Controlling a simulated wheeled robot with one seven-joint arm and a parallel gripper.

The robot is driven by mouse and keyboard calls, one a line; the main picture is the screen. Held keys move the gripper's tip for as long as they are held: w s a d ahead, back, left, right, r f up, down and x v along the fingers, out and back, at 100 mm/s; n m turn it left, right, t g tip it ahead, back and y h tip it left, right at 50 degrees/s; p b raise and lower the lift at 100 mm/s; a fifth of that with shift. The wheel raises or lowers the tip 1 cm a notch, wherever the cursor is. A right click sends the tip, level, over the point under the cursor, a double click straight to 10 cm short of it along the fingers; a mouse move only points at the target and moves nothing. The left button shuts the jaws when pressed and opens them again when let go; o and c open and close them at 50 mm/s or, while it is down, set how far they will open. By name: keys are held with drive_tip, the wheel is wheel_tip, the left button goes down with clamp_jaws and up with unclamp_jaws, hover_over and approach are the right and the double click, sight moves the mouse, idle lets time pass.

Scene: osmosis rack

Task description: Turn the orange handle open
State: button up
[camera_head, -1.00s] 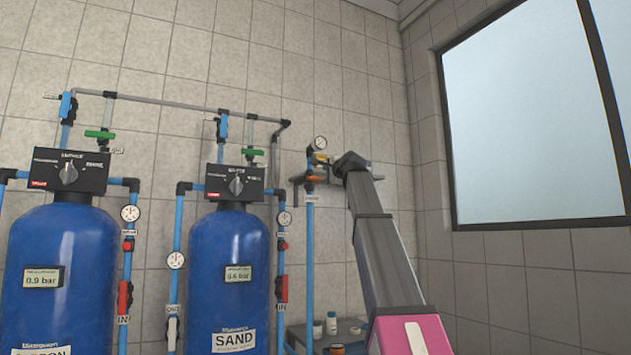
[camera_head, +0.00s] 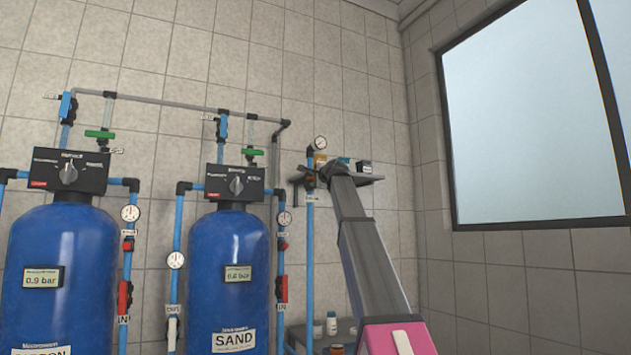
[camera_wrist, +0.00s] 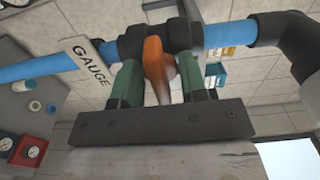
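The orange handle (camera_wrist: 158,66) sits on a dark valve body (camera_wrist: 160,38) in a blue pipe, at the top centre of the wrist view. My gripper (camera_wrist: 158,82) has its two green fingers on either side of the handle. The fingers are spread apart, with the handle between them and a gap visible around its narrow lower end. Contact with the fingers cannot be made out. In the head view my gripper (camera_head: 318,172) is at the thin blue pipe right of the SAND tank, mostly hidden by my arm.
A white GAUGE tag (camera_wrist: 88,62) hangs beside the valve. A round gauge (camera_head: 320,143) is above it in the head view. A wall shelf (camera_head: 365,180) with small boxes is just right. The blue SAND tank (camera_head: 228,275) stands left. A window (camera_head: 530,120) is at right.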

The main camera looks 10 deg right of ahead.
clamp_jaws()
drive_tip(key=shift+n, duration=0.3)
drive_tip(key=n, duration=1.3)
drive_tip(key=shift+s+f+n, duration=0.1)
drive_tip(key=shift+n, duration=2)
